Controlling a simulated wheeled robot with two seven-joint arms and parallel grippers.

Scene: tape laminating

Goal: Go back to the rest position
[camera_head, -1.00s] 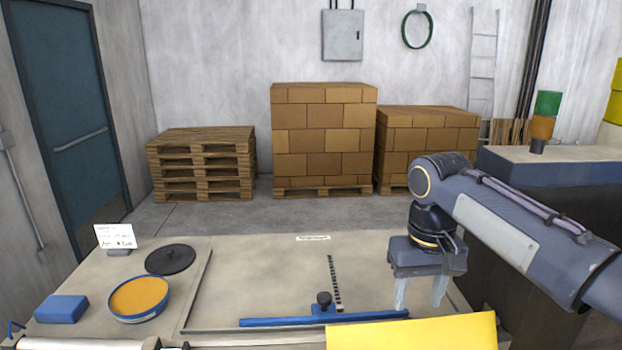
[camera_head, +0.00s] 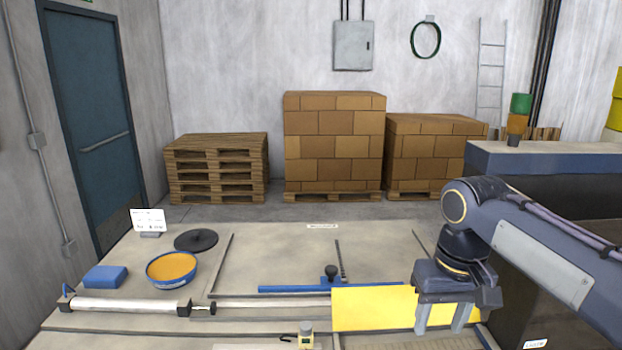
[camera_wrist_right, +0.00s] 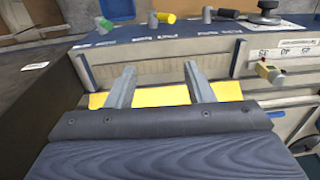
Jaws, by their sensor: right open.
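My right gripper (camera_head: 443,322) is open, its two fingers apart and pointing down over the right end of a yellow sheet (camera_head: 373,308) on the table (camera_head: 330,259). In the right wrist view the open fingers (camera_wrist_right: 158,85) show nothing between them but the bench behind, with the yellow sheet (camera_wrist_right: 160,96) crossing behind them. I cannot tell from these views whether the fingers touch the sheet. My left gripper is not in view.
A blue bar (camera_head: 290,289) with a black knob lies behind the sheet. At the left are a white roller (camera_head: 130,305), an orange-filled bowl (camera_head: 172,270), a black disc (camera_head: 196,240) and a blue block (camera_head: 106,277). A raised counter (camera_head: 540,150) stands at the right.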

